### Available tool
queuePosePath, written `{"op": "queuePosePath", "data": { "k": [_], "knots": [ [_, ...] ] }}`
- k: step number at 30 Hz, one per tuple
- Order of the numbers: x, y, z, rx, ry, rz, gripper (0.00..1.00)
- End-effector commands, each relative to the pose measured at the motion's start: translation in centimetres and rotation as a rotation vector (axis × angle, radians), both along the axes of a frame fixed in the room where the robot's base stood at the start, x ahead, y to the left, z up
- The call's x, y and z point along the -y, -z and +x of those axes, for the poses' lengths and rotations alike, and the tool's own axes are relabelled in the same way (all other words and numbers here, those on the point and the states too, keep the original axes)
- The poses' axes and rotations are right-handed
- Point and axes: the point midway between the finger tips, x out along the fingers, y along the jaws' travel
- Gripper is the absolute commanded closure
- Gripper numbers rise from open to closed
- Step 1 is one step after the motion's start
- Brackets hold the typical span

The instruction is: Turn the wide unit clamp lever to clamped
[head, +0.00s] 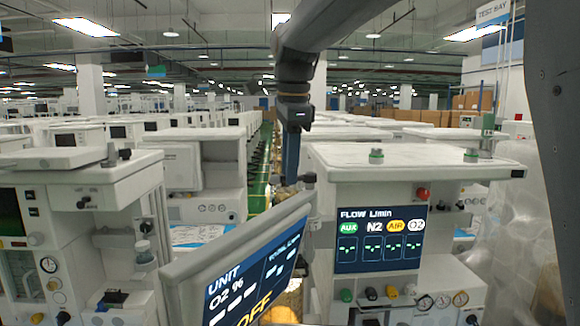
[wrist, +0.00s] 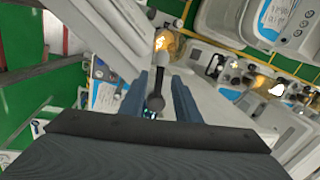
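My gripper (head: 291,165) hangs down at the left edge of the cart with the FLOW screen (head: 420,165), which is the wider-looking unit. In the wrist view its two blue fingers (wrist: 168,98) stand apart. A dark rod with a round knob (wrist: 154,103), possibly the clamp lever, shows between them near the left finger. I cannot tell whether it touches a finger or how deep it sits. In the head view a dark joint (head: 308,179) is close to the fingertips. The lever's clamped or unclamped position cannot be read.
A tilted monitor (head: 240,262) reading UNIT, O2 % and OFF stands in front, below my gripper. Another cart (head: 80,215) stands at the left. Green floor (head: 258,170) shows in the aisle behind. Rows of similar carts fill the background.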

Motion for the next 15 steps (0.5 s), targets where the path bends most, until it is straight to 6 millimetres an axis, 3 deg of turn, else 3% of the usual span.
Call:
{"op": "queuePosePath", "data": {
  "k": [5,15],
  "knots": [
    [0.0,-0.6,0.0,0.002,-0.001,0.001,0.7],
    [0.1,-5.5,-1.0,0.003,0.0,0.0,0.7]
  ]
}}
